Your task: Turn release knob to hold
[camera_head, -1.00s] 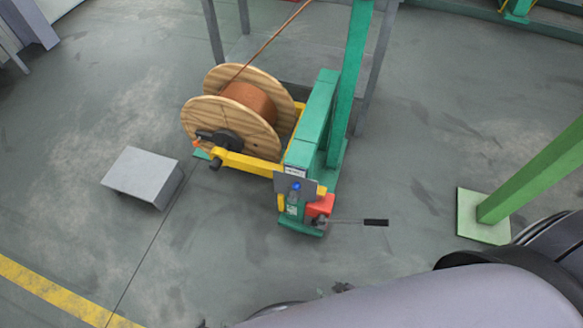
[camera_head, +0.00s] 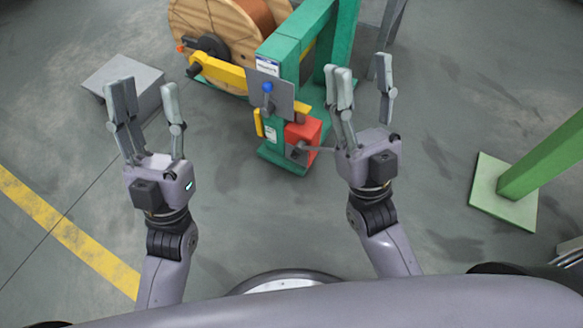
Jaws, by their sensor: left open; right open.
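The release knob is likely the small blue knob (camera_head: 267,87) on a grey plate (camera_head: 275,95) at the front of the green stand (camera_head: 290,60); its setting is too small to read. My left gripper (camera_head: 142,98) is open and empty, well to the left of the knob, over the floor and the grey box. My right gripper (camera_head: 364,85) is open and empty, to the right of the knob and the red block (camera_head: 303,137). Neither gripper touches the stand as far as I can see. The lever beside the red block is partly hidden behind my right gripper.
A wooden reel (camera_head: 222,32) with copper wire stands behind, with a yellow arm (camera_head: 218,70) before it. A grey box (camera_head: 112,72) sits at the left. A green post (camera_head: 545,158) on a base plate stands at the right.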

